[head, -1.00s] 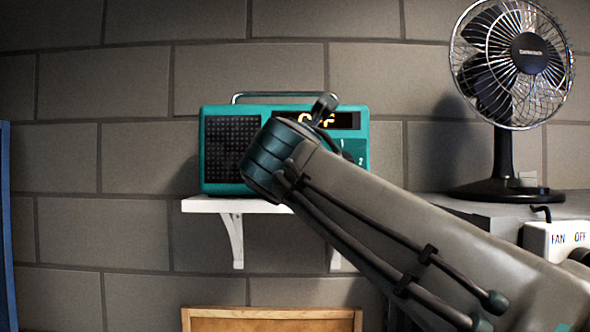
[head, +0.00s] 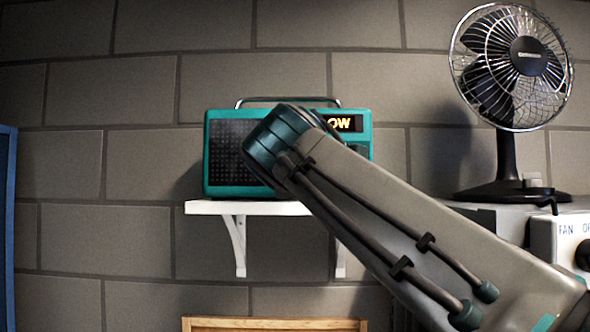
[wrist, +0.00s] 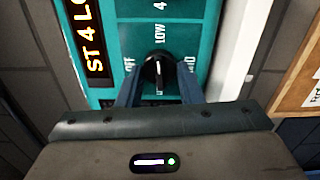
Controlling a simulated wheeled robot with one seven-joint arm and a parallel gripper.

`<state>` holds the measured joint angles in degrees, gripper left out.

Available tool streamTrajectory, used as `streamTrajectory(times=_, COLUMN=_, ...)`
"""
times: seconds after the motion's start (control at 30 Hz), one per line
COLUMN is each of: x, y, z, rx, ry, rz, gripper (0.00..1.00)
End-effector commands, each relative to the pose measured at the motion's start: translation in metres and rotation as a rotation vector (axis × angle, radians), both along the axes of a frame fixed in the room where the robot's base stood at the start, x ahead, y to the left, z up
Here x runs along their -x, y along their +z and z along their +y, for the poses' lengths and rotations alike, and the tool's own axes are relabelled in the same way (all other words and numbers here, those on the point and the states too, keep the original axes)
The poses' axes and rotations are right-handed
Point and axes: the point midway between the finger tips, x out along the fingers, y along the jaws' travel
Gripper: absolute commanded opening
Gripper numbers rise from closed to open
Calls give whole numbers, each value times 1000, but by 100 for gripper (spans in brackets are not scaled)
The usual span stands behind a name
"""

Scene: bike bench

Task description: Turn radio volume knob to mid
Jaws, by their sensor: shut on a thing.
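The teal radio (head: 222,160) stands on a white wall shelf, its right front largely covered by my arm. Its display (head: 345,123) shows the letters "OW" at the uncovered end; in the wrist view the display (wrist: 90,40) reads "ST 4 LO". The black volume knob (wrist: 153,70) has a white pointer line toward the LOW label. OFF is printed on the left of the knob, and a partly hidden label ending in D on the right. My gripper (wrist: 159,85) is shut on the knob, one blue finger on each side. In the head view the knob and fingers are hidden behind my arm.
The white shelf (head: 200,208) carries the radio. A black desk fan (head: 508,170) stands on a grey surface at the right, with a white FAN switch box (head: 545,240) below. A wood-framed board (head: 270,324) is on the wall below.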

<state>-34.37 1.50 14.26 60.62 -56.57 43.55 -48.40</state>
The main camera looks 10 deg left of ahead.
Motion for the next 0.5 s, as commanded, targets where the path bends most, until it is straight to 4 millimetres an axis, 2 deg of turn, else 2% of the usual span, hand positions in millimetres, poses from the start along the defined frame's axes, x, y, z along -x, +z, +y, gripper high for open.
streamTrajectory(times=0.5, x=-1, y=0, z=0, rx=-476, ry=0, rz=116, gripper=10)
